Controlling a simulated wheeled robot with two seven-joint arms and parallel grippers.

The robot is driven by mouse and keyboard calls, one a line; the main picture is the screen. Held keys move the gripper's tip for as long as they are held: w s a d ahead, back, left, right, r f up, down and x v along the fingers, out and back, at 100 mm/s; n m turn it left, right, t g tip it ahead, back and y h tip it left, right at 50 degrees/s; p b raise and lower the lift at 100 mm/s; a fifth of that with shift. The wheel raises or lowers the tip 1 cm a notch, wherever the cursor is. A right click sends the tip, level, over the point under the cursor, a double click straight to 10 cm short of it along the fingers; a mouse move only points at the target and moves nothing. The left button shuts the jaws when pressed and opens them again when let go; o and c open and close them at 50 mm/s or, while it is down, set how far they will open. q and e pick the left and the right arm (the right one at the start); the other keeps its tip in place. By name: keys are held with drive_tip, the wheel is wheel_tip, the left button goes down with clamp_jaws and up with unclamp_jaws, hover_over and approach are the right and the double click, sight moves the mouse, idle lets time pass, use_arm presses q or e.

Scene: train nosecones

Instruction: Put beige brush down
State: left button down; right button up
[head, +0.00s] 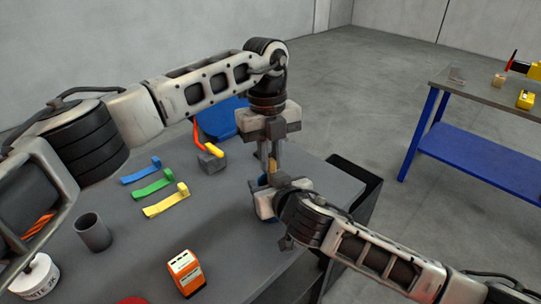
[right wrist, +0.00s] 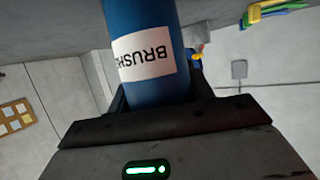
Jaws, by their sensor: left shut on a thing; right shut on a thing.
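My left gripper (head: 272,160) reaches down over the far right part of the grey table. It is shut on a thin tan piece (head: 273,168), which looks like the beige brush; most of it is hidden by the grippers. My right gripper (head: 265,190) is just below it, shut on a blue cylinder. In the right wrist view this blue cylinder (right wrist: 150,70) carries a white label with "BRUSH" readable, and it sits between the fingers. The tan piece is directly above the right gripper; I cannot tell whether its lower end is inside the cylinder.
Blue (head: 141,171), green (head: 153,184) and yellow (head: 166,201) strips lie on the table (head: 225,220). A grey cup (head: 93,232), an orange box (head: 186,272) and a white can (head: 36,278) stand nearer. A grey block (head: 211,162) is left of the grippers. A blue-legged bench (head: 455,155) stands right.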

use_arm(q)
drive_tip(key=c, duration=1.4)
unclamp_jaws()
drive_tip(key=shift+f, duration=0.1)
wheel_tip(320, 180, up, 12)
drive_tip(key=w, duration=0.1)
drive_tip(key=shift+w+a, duration=0.15)
drive_tip(key=shift+a, duration=0.15)
use_arm(e)
drive_tip(key=o, duration=1.1)
